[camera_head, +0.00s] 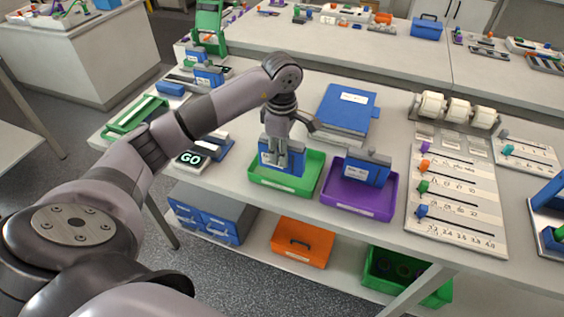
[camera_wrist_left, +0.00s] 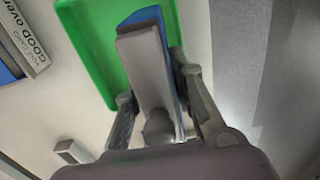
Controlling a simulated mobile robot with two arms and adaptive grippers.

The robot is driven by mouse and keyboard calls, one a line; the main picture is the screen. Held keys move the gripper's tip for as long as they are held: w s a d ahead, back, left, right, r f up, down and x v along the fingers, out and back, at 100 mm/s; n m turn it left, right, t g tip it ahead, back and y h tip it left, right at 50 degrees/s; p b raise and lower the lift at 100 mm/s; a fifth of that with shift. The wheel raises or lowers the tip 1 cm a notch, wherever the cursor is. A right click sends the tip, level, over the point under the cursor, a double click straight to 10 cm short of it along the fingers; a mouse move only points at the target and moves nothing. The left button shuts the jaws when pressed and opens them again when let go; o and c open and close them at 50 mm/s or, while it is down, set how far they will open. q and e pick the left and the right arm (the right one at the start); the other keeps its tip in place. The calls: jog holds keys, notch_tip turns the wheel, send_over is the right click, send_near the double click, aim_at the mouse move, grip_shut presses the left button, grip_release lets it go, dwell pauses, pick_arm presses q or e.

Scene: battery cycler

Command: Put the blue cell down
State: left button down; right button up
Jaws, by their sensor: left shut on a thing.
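My left gripper (camera_head: 276,162) points down over the left part of the green tray (camera_head: 308,178). It is shut on a blue cell (camera_head: 266,156) with a white label, held upright at the tray. In the left wrist view the cell's grey top and blue side (camera_wrist_left: 146,22) sit between the two fingers (camera_wrist_left: 160,105), with the green tray (camera_wrist_left: 92,40) around and beyond them. I cannot tell whether the cell's bottom touches the tray floor. My right gripper is not in view.
A purple tray (camera_head: 335,200) with another blue cell (camera_head: 368,171) stands just right of the green tray. A blue binder (camera_head: 346,108) lies behind. A slider board (camera_head: 457,195) lies to the right. The table's front edge is close.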

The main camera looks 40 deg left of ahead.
pick_arm(q)
jog(key=shift+f+p, duration=0.55)
jog(key=shift+f, duration=1.85)
jog(key=shift+w, duration=0.1)
jog(key=shift+f, duration=0.2)
jog(key=c, duration=1.4)
grip_release()
jog(key=shift+o, duration=0.2)
jog(key=shift+d+r, duration=0.1)
